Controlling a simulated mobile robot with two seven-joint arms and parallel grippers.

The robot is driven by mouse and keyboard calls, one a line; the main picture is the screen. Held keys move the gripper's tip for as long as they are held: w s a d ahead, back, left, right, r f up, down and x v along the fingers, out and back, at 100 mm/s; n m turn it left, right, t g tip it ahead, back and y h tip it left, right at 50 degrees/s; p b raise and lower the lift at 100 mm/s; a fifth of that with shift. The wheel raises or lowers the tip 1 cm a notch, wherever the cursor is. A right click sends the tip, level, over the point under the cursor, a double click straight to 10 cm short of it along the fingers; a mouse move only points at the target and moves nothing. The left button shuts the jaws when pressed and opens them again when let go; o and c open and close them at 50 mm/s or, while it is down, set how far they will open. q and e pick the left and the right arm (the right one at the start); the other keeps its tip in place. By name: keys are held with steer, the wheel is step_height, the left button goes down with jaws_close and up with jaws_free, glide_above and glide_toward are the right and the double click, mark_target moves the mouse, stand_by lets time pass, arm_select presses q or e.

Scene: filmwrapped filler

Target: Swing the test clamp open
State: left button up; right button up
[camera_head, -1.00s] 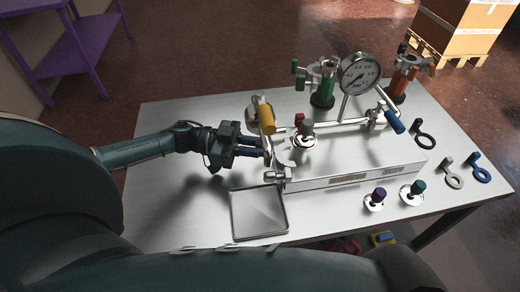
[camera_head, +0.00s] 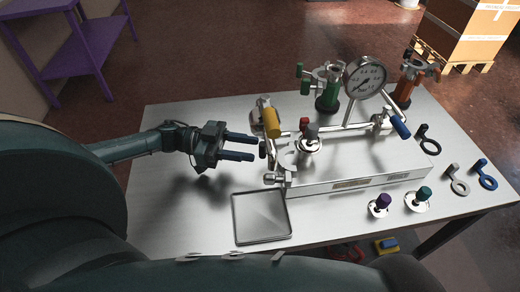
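The grey metal test rig (camera_head: 350,183) stands on the table. At its left end, the clamp (camera_head: 286,160) shows as a metal ring-like part with a small knob (camera_head: 271,178) low at its front left. I cannot tell clearly whether the clamp is open or shut. My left gripper (camera_head: 256,147) is just left of this end, pointing right. Its two dark fingers are spread with nothing between them, and a gap shows between the fingertips and the clamp. My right gripper is not in view.
A yellow handle (camera_head: 271,122) stands above the rig's left end. A gauge (camera_head: 365,77) rises behind. An empty tray (camera_head: 261,216) lies in front left. Purple-capped (camera_head: 380,205) and green-capped (camera_head: 419,199) fittings and several ring tools (camera_head: 484,174) sit at right.

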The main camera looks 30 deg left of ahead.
arm_select(q)
steer(key=b+v, duration=0.1)
steer(key=v, duration=0.7)
steer(key=shift+a, duration=0.4)
steer(key=shift+r, duration=0.1)
